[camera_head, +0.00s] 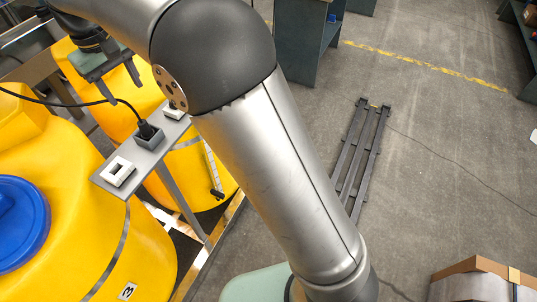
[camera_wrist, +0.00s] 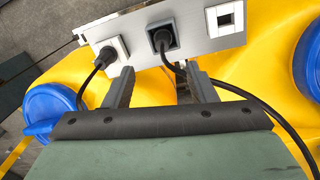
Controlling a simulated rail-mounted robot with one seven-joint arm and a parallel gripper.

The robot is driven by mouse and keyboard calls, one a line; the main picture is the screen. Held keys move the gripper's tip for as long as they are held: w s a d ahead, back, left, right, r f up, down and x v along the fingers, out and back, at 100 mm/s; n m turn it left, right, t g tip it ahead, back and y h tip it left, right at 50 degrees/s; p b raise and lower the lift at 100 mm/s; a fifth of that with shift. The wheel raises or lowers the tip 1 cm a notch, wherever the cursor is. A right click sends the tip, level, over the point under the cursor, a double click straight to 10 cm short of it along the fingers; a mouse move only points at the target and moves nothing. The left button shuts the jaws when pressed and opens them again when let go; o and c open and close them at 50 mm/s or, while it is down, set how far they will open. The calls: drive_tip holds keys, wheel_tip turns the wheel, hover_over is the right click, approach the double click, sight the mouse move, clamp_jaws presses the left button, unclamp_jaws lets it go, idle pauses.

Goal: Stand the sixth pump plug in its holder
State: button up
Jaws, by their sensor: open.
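A grey bracket plate (camera_head: 135,160) carries a row of square holders. The middle, grey holder (camera_wrist: 162,36) has a black plug (camera_wrist: 161,42) seated in it; this plug also shows upright in the head view (camera_head: 147,130). A white holder at the left of the wrist view (camera_wrist: 112,50) has another black plug (camera_wrist: 104,57) in it. The white holder at the right (camera_wrist: 225,19) is empty. I cannot tell which plug is the sixth. My gripper (camera_wrist: 160,68) is open and empty, its fingers apart just short of the middle plug; it also shows in the head view (camera_head: 125,94).
A black cable (camera_wrist: 255,98) runs from the middle plug past my right-hand finger. Yellow tanks (camera_head: 75,215) with blue lids (camera_head: 22,222) stand under and beside the bracket. A dark rack (camera_head: 362,150) lies on the open floor, and a box (camera_head: 480,283) stands at lower right.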

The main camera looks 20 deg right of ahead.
drive_tip(key=s+d+f+m, duration=0.15)
drive_tip(key=s+d, duration=0.25)
drive_tip(key=d, duration=0.6)
drive_tip(key=s+d+f+m, duration=0.15)
drive_tip(key=s+d, duration=0.25)
drive_tip(key=d, duration=0.7)
drive_tip(key=s+d+f+m, duration=0.2)
drive_tip(key=s+d+f, duration=0.2)
drive_tip(key=s, duration=0.4)
drive_tip(key=s+d+f+m, duration=0.2)
drive_tip(key=s+d+f, duration=0.2)
drive_tip(key=s+d, duration=0.2)
drive_tip(key=s, duration=0.2)
drive_tip(key=shift+s, duration=0.4)
